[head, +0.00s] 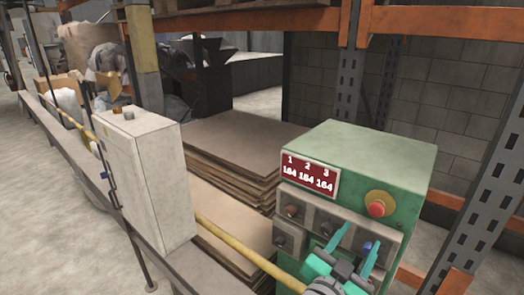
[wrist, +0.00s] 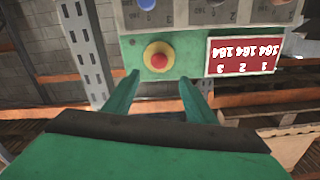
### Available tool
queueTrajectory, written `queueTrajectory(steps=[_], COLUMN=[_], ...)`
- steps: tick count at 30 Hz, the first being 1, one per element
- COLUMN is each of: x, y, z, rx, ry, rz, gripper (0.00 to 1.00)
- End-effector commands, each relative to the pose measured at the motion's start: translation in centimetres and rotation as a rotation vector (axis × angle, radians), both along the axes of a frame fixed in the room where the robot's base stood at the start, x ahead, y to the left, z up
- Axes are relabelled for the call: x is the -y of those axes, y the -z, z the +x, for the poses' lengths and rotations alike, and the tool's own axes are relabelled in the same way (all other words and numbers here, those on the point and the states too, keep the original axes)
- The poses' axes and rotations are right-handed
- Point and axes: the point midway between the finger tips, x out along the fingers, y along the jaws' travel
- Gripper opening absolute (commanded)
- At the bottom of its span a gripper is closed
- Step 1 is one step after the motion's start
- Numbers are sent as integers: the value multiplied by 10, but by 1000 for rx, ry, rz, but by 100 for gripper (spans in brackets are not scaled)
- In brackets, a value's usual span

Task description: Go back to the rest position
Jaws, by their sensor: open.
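My gripper (head: 361,235) is at the lower right of the head view, in front of the green control box (head: 375,150). Its two teal fingers are apart with nothing between them. In the wrist view my gripper (wrist: 159,77) points toward the red button (wrist: 158,60) on its yellow base, which appears between and beyond the fingertips. Contact with the box cannot be told. The button also shows in the head view (head: 376,210). A red display (head: 310,174) reads 184 under 1, 2 and 3. The fingers hide part of the knob panel (head: 322,222).
A grey cabinet (head: 150,175) stands left of the box. A yellow rail (head: 232,243) runs in front of stacked brown sheets (head: 235,150). Orange and grey rack posts (head: 480,190) stand at the right. Open floor (head: 40,200) lies at the far left.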

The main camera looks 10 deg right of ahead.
Motion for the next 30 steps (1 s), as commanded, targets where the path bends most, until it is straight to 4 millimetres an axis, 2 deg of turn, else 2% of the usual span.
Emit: queueTrajectory(steps=[5,11,17,23,30], x=[-13,-47,-86,-127,-174], y=[21,66,117,169,225], z=[3,5,-5,-28,-75], rx=[-50,-135,-206,-261,-307], ry=[-52,-178,-317,-456,-609], rz=[-65,-186,-273,-323,-336], gripper=[51,51,51,51,51])
